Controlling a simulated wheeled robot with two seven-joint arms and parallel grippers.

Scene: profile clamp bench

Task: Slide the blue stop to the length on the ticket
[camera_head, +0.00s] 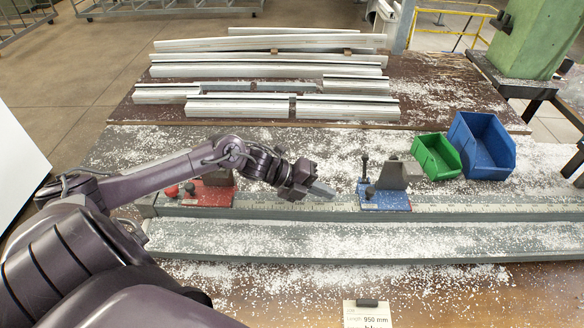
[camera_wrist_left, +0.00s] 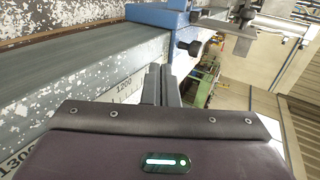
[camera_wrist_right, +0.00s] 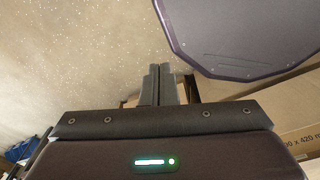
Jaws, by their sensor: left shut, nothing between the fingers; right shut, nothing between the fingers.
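The blue stop (camera_head: 384,197) sits on the long grey rail (camera_head: 470,207) with its printed scale; it also shows at the top of the left wrist view (camera_wrist_left: 160,15), with a dark knob on its side. The ticket (camera_head: 367,314) at the front edge reads 950 mm; its lower line is cut off. My left gripper (camera_head: 324,190) is shut and empty over the rail, left of the stop and apart from it. In the left wrist view the scale shows 1200 and 1300 near the fingers. My right gripper (camera_wrist_right: 157,75) is shut and empty, outside the head view.
A red clamp block (camera_head: 205,194) sits on the rail's left, partly behind my left arm. Green (camera_head: 437,156) and blue (camera_head: 482,146) bins stand behind the rail at right. White profiles (camera_head: 270,70) lie at the back. Pale chips litter the bench; a green column (camera_head: 532,40) stands back right.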

